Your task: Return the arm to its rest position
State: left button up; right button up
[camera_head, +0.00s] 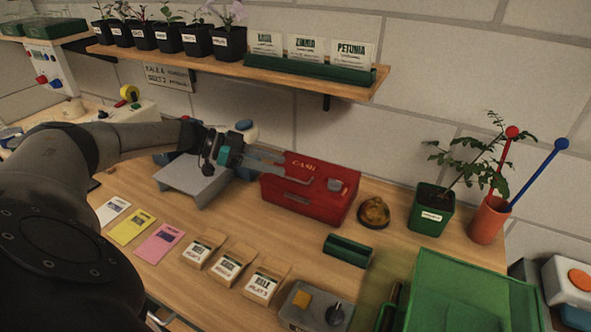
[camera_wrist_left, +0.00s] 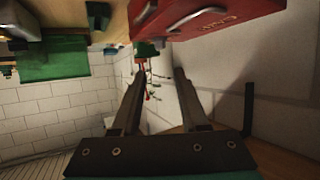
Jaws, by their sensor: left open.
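My left arm reaches in from the left in the head view. Its gripper (camera_head: 283,167) is above the table, in front of the upper left part of the red cash box (camera_head: 302,207). The fingers are apart and nothing shows between them. In the left wrist view the left gripper (camera_wrist_left: 160,68) also shows two spread, empty fingers, with the red cash box (camera_wrist_left: 205,15) above them in the picture. I cannot tell whether a finger touches the box. My right gripper is in neither view.
The shelf (camera_head: 225,68) with potted seedlings and a green card holder (camera_head: 310,71) is above the arm. Seed packets (camera_head: 265,283), a grey scale-like stand (camera_head: 193,178), a potted plant (camera_head: 431,211) and an orange pot (camera_head: 488,222) stand on the table. Bare wood shows left of the packets.

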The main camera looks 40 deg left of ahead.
pick_arm(q)
jog(key=shift+v, duration=0.9)
